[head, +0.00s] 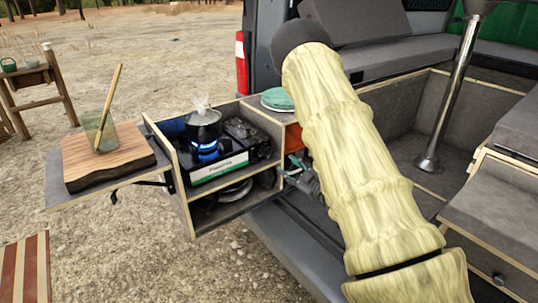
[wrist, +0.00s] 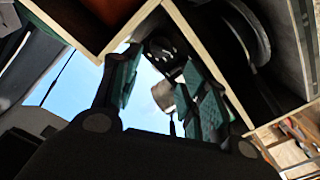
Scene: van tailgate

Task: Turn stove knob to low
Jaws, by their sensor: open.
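A black camping stove (head: 218,168) with a white and green front label sits in the upper compartment of a wooden box unit at the van's rear. A dark pot (head: 203,125) stands on its burner over a bright blue flame (head: 206,150), with steam rising. I cannot clearly make out the stove knob in the head view. My gripper (head: 301,178) is just right of the box unit, low and partly hidden by my arm. In the wrist view my gripper (wrist: 162,66) is open and empty. A dark rounded part (wrist: 162,45) shows beyond the fingertips; I cannot tell what it is.
A side shelf (head: 106,185) holds a wooden board (head: 110,155) and a glass with a stick. The lower compartment (head: 222,203) holds dishes. Teal plates (head: 277,99) sit right of the stove. Box panels (wrist: 190,30) lie close to the fingers.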

